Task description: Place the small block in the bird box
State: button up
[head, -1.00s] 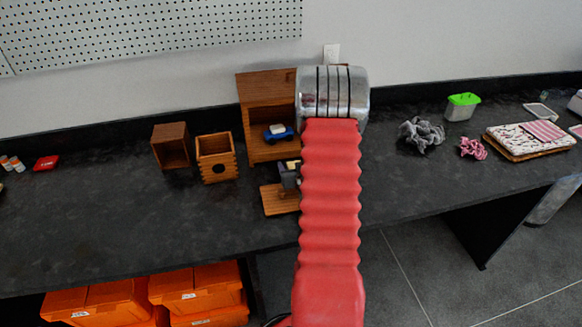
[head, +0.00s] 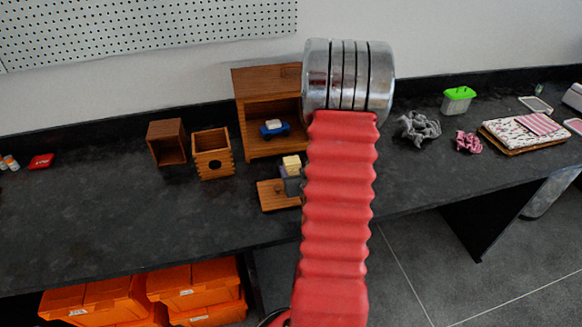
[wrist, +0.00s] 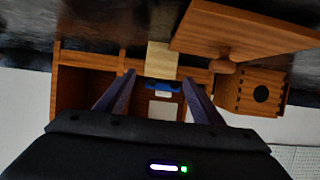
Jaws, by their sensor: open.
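The small pale wood block (head: 291,162) shows just left of my arm in the head view, above a wooden board. In the wrist view the pale block (wrist: 162,58) stands straight ahead, in line with the gap between my fingertips. My gripper (wrist: 158,77) is open, one dark finger on each side, with gaps to the block. My arm hides most of the gripper in the head view. The bird box (head: 213,158), a wooden open-topped box with a round front hole, stands to the left on the bench; it also shows at right in the wrist view (wrist: 258,92).
A wooden shelf cabinet (head: 266,84) holding a blue toy car (head: 274,129) stands behind the block. The wooden board (head: 277,196) lies near the bench front. A darker open box (head: 167,142) stands left of the bird box. The bench left of these is mostly clear.

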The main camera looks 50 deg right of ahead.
jog(key=shift+v, duration=1.15)
jog(key=w+a+r+n+g+y, duration=0.1)
jog(key=w+a+r+n+y, duration=0.1)
jog(key=a+r, duration=0.65)
jog(key=w+a+r+n+g+y, duration=0.15)
jog(key=a+r, duration=0.45)
jog(key=a, duration=0.6)
jog(key=s+a+r+n+g+y, duration=0.1)
jog(key=s+a+r+y, duration=0.1)
jog(key=s+a, duration=0.5)
jog(key=s+a+r+n+g+y, duration=0.2)
jog(key=s+a+r, duration=0.2)
jog(key=a, duration=0.9)
jog(key=s, duration=0.3)
jog(key=shift+r, duration=0.35)
